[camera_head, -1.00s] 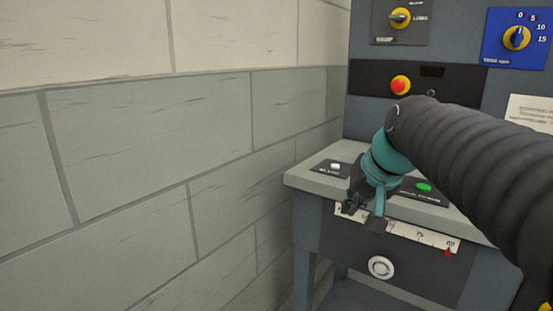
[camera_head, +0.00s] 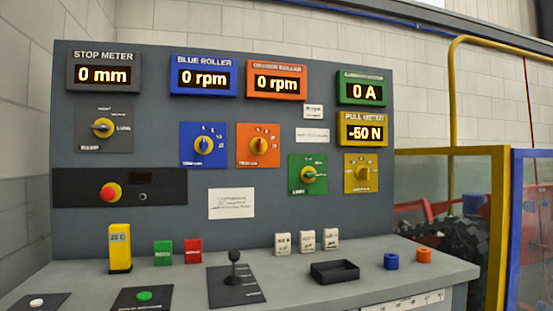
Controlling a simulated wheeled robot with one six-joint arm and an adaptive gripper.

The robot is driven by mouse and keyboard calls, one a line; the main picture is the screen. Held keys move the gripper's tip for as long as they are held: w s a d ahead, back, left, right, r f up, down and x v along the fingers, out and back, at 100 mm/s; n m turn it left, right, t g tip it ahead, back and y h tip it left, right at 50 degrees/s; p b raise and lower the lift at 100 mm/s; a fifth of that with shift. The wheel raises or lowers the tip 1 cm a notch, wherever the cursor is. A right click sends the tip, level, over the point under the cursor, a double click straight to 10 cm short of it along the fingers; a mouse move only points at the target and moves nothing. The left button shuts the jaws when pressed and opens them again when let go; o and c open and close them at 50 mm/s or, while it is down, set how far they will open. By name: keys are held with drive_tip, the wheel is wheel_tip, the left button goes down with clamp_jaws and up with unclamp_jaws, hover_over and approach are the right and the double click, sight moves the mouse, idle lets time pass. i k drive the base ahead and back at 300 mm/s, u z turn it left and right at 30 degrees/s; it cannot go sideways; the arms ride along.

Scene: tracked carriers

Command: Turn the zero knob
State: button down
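No knob with a readable "zero" label shows in the head view. The pull meter (camera_head: 363,129) on the panel reads -50 N. A yellow plate with a yellow knob (camera_head: 363,173) sits below it; its small lettering is unreadable. A green plate with a knob (camera_head: 308,174) is to its left. The front face of the desk is mostly below the frame. My gripper is not in view.
The grey desk (camera_head: 190,278) carries a joystick (camera_head: 234,268), a black tray (camera_head: 335,271), a yellow block (camera_head: 120,247) and small weights. A red button (camera_head: 109,193) is on the panel. A scale strip (camera_head: 405,301) shows at the lower right. A yellow-framed fence (camera_head: 497,230) stands right.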

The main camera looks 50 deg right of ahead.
sight(365, 173)
drive_tip(key=z, duration=2.3)
